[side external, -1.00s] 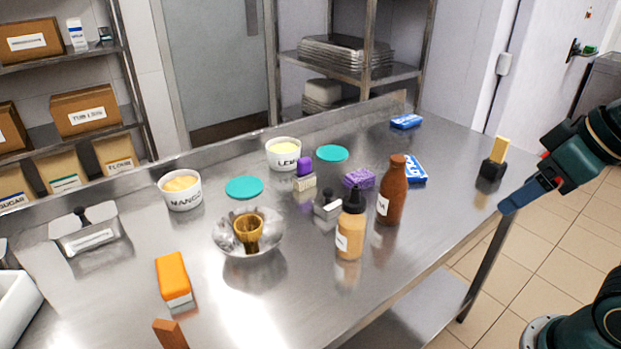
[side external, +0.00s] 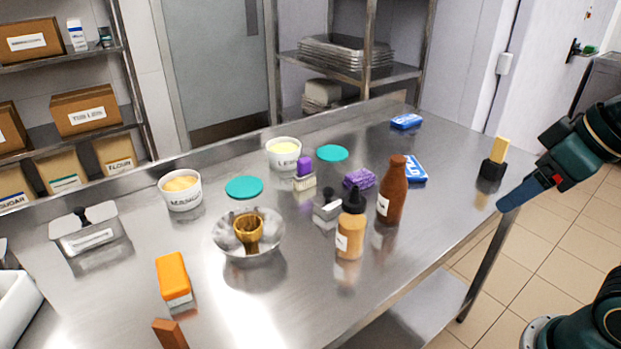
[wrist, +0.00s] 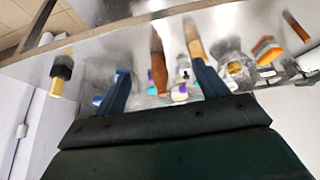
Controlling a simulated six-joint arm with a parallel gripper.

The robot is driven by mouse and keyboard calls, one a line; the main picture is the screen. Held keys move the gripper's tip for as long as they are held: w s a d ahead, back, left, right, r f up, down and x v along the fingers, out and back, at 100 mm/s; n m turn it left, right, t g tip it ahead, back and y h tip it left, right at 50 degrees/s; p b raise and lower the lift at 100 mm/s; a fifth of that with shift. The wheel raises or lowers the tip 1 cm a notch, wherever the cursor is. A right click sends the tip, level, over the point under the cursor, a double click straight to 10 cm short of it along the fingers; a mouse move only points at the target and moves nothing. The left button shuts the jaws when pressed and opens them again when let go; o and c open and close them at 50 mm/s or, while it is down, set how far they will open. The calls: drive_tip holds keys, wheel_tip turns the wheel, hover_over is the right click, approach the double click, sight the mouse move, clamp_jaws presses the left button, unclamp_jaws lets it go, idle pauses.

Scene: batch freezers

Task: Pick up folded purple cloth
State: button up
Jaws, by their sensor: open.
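The folded purple cloth (side external: 359,179) lies on the steel table in the side view, just left of a tall brown bottle (side external: 392,190). I cannot make it out in the wrist view. My gripper (side external: 503,204) is at the right edge of the table in the side view, well away from the cloth. In the wrist view my gripper (wrist: 160,68) shows its two blue fingers spread apart with nothing held between them.
A black block with a yellow top (side external: 491,161) stands near my gripper. A blue-and-white packet (side external: 413,169) lies behind the bottle. A dropper bottle (side external: 350,232), a small grey block (side external: 327,210) and a purple-topped container (side external: 305,175) stand around the cloth.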

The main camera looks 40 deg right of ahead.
drive_tip(key=w+a+r+n+g+y, duration=0.15)
drive_tip(key=w+r+n, duration=0.3)
drive_tip(key=w, duration=0.65)
drive_tip(key=n+g+y, duration=0.3)
drive_tip(key=n+g, duration=0.1)
drive_tip(key=n, duration=0.8)
hover_over(360, 175)
drive_tip(key=d, duration=0.3)
drive_tip(key=f, duration=1.7)
drive_tip(key=shift+s+f, duration=0.35)
drive_tip(key=shift+w+d+f, duration=0.1)
drive_tip(key=shift+d+f, duration=0.05)
drive_tip(key=shift+f, duration=0.25)
drive_tip(key=shift+x, duration=1.25)
